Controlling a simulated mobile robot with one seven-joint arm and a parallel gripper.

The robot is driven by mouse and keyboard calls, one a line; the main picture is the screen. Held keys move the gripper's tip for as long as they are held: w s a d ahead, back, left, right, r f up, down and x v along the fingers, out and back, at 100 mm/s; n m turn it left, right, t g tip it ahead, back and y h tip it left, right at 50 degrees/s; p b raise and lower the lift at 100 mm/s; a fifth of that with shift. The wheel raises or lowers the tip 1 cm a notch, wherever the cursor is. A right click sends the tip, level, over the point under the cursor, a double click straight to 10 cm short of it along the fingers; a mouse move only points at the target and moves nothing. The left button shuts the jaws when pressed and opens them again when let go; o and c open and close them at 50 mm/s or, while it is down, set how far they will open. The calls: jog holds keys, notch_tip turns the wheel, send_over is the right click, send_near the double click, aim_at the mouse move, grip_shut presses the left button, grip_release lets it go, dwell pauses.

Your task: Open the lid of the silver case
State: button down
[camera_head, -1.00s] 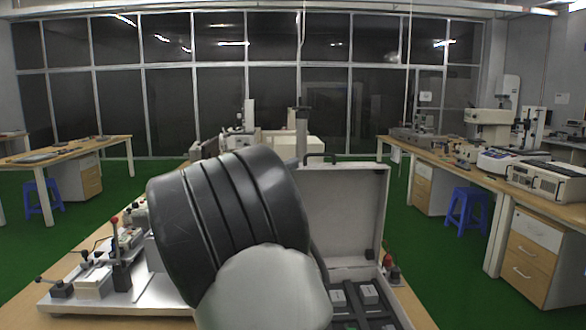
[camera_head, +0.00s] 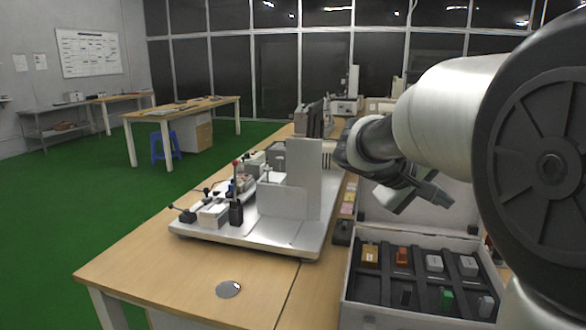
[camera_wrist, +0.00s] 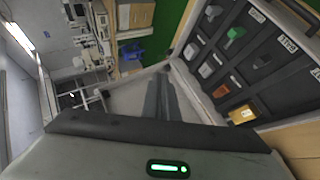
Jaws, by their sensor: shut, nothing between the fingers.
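The silver case (camera_head: 347,291) stands open on the table at the lower right of the head view. Its lid (camera_head: 385,216) is raised at the back, partly hidden by my arm. Several small blocks lie in its dark compartments, among them a yellow block (camera_head: 370,254), an orange-red block (camera_head: 402,256) and a green block (camera_head: 446,298). My gripper (camera_head: 442,199) is shut and empty, in front of the lid and above the case's back edge. In the wrist view, its fingers (camera_wrist: 161,98) point past the pale lid, with the compartments (camera_wrist: 228,62) to the right. Contact with the lid cannot be told.
A round disc (camera_head: 228,289) lies near the table's front edge. Bare wood surrounds the disc. Monitors and instruments stand farther back. Green floor is open at left.

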jog(key=s+a+f+m+t+y, duration=0.1)
jog(key=s+a+f+y, duration=0.4)
jog(key=s+a, duration=0.45)
jog(key=s+a+f+y, duration=0.4)
jog(key=s+a+y, duration=0.25)
jog(key=s, duration=0.65)
notch_tip(320, 180, up, 22)
jog(key=p, duration=2.3)
jog(key=shift+s+a+r+h, duration=0.25)
jog(key=shift+s+a+h, duration=0.1)
jog(key=c, duration=2.5)
grip_release()
jog(key=shift+r, duration=0.3)
jog(key=o, duration=0.3)
jog(key=shift+r+p, duration=0.1)
jog(key=shift+p, duration=0.2)
jog(key=shift+o, duration=0.2)
jog(key=shift+s, duration=0.1)
